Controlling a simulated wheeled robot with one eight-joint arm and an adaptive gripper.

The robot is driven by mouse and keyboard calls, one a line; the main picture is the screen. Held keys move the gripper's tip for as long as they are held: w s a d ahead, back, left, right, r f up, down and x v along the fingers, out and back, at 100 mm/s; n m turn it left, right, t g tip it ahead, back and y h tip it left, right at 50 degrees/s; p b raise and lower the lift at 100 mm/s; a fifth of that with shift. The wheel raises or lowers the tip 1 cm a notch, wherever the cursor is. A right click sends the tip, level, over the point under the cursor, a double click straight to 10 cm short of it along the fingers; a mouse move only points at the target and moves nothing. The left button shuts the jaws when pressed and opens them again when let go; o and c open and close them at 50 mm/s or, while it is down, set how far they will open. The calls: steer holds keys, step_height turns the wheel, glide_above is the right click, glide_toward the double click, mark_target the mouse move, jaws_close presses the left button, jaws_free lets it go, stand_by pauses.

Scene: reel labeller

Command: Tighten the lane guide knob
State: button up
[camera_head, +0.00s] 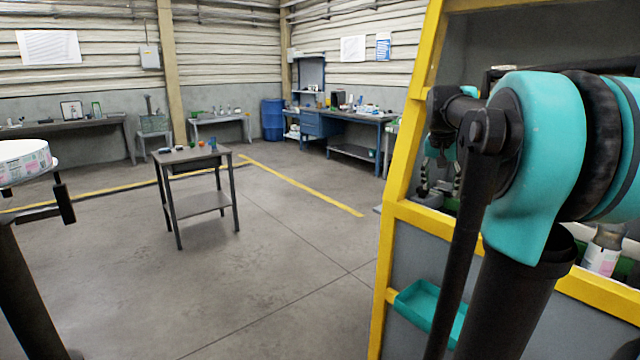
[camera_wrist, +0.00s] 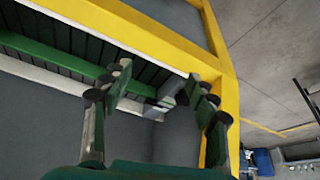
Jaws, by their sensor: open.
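My gripper (camera_wrist: 158,82) is open in the wrist view, with one dark green finger on each side and nothing between them in its grasp. Beyond and between the fingertips is a small grey metal bracket (camera_wrist: 172,90) at the end of a pale rail. A green guide rail (camera_wrist: 70,58) runs along the dark slatted conveyor (camera_wrist: 50,32) at upper left. I cannot make out the lane guide knob for certain; the fingers may hide it. In the head view my gripper (camera_head: 442,172) is inside the yellow-framed machine, partly hidden by my arm.
The yellow frame (camera_head: 405,150) of the machine stands close around my arm. A teal tray (camera_head: 425,303) is on its lower front. A white reel (camera_head: 24,160) on a dark stand is at far left. A small table (camera_head: 190,155) stands on otherwise open floor.

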steer(key=s+a+f+n, duration=0.2)
steer(key=s+a+f, duration=0.3)
steer(key=s+f, duration=0.3)
steer(key=s+a+f+n+y, duration=0.1)
steer(key=s+a+f, duration=0.4)
steer(key=f, duration=0.8)
steer(key=s+a+f+n+y, duration=0.1)
steer(key=s+a+f+n, duration=0.2)
steer(key=s+f, duration=0.7)
steer(key=shift+s+a+f+n+t, duration=0.2)
steer(key=shift+s+a+n+t, duration=0.15)
steer(key=shift+s+a, duration=0.65)
steer(key=shift+w, duration=0.15)
